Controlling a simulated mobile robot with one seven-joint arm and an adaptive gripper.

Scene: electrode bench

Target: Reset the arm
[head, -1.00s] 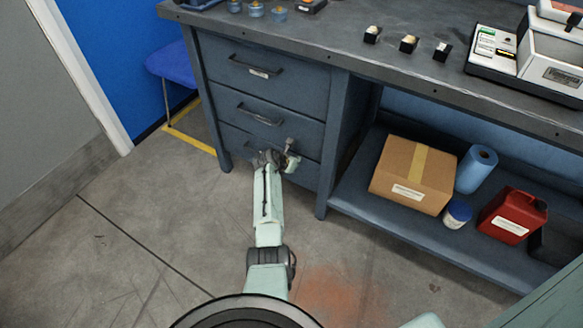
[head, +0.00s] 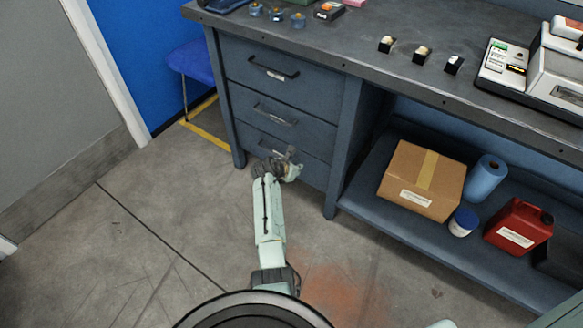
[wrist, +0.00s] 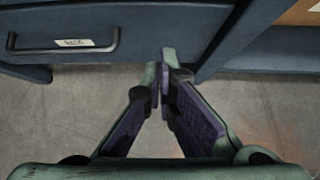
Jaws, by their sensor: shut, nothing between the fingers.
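My arm reaches forward over the floor toward the drawer unit in the head view, and its end is in front of the bottom drawer (head: 262,147). In the wrist view my gripper (wrist: 163,68) is shut, with its fingertips together and nothing between them. The fingertips appear just below the drawer front (wrist: 140,25), to the right of its dark handle (wrist: 65,48). I cannot tell whether they touch it. All three drawers of the unit look closed.
A grey bench (head: 390,70) carries small dark-based blocks, jars and a white instrument (head: 545,75). A blue chair (head: 192,62) stands left. Floor on the left is clear.

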